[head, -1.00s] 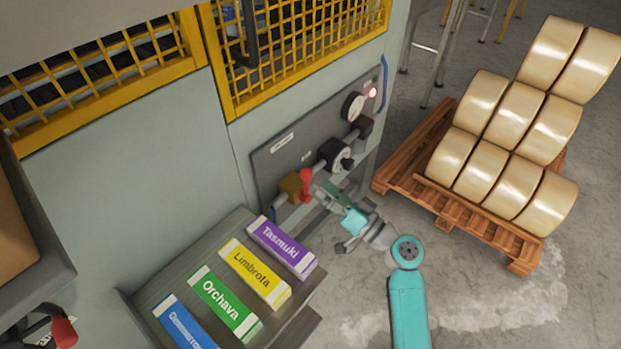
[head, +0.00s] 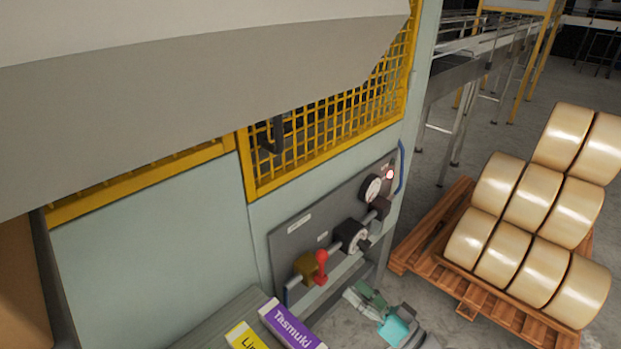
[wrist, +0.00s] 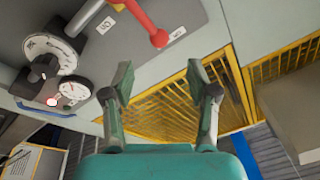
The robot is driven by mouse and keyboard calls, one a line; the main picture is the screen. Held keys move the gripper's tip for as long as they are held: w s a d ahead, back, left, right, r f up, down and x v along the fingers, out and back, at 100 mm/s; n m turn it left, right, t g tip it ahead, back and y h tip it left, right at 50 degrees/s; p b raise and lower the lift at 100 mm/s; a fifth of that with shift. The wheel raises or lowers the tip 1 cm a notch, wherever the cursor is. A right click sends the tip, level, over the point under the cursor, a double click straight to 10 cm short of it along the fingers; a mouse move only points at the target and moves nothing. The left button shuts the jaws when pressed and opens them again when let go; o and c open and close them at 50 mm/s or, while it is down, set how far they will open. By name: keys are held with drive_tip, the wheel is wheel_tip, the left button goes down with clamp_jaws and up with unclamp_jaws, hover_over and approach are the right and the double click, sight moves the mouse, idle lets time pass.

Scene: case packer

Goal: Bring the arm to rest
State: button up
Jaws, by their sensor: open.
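My gripper (wrist: 162,85) is open and empty in the wrist view, its two fingers apart with nothing between them. In the head view my gripper (head: 368,302) shows at the bottom, in front of and below the grey valve panel (head: 290,243), apart from it. The red lever (head: 321,266) stands upright on its brass valve in the head view. The red lever also shows at the top of the wrist view (wrist: 145,22). Most of my arm is out of the head view.
The panel carries a black regulator knob (head: 353,237), a gauge (head: 373,188) and a lit red lamp (head: 390,174). A yellow mesh guard (head: 330,115) is above. A wooden pallet (head: 425,240) bears several film rolls at right.

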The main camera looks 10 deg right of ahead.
drive_tip(key=s+a+f+m+g+h, duration=0.15)
drive_tip(key=s+f+m+h, duration=0.55)
drive_tip(key=s+f, duration=1)
drive_tip(key=s+r+n+h, duration=0.1)
drive_tip(key=s+r+n, duration=0.1)
drive_tip(key=s+r, duration=0.2)
drive_tip(key=s+d+r+n+h, duration=0.1)
drive_tip(key=s+r, duration=0.3)
drive_tip(key=s, duration=0.6)
drive_tip(key=s+r+n+h, duration=0.2)
drive_tip(key=s+r, duration=0.3)
drive_tip(key=s, duration=0.3)
drive_tip(key=shift+d+n+h, duration=0.35)
drive_tip(key=shift+n+h, duration=0.05)
drive_tip(key=shift+n, duration=0.3)
